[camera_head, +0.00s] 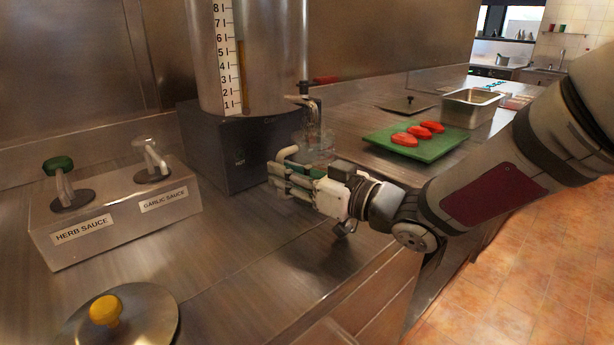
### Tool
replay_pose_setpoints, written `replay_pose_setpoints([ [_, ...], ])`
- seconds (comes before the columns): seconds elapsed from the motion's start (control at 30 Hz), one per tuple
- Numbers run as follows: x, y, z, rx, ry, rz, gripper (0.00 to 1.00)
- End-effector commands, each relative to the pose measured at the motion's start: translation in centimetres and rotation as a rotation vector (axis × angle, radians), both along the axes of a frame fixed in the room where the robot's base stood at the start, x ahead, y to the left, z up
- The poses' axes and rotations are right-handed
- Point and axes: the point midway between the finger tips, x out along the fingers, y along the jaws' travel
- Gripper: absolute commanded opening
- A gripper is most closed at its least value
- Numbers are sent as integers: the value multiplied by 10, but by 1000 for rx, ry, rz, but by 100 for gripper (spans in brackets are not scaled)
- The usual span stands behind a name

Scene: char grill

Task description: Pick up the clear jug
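The clear jug (319,139) is see-through and hard to make out. It stands on the counter below the tap of the tall metal dispenser, partly hidden behind my gripper. My gripper (279,170) reaches in from the right, low over the counter, with its fingers pointing left. The fingers are in front of the jug in the picture. I cannot tell whether they touch it or how far apart they are.
The metal dispenser (268,60) stands on a dark base (235,160). A sauce box (110,222) with two pumps is at left, and a yellow-knobbed lid (140,318) is in front. A green board (440,148) holds red slices near a metal pan (472,106).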

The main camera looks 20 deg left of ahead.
Motion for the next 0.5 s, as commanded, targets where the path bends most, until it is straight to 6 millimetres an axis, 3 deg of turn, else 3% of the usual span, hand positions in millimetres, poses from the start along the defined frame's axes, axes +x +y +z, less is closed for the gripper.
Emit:
replay_pose_setpoints([
  [0.13,4,16,0,1,0,0,22],
  [0.4,4,19,0,-1,0,-1,22],
  [0.43,4,19,0,-1,0,-1,20],
  [0.5,4,19,0,0,0,-1,4],
])
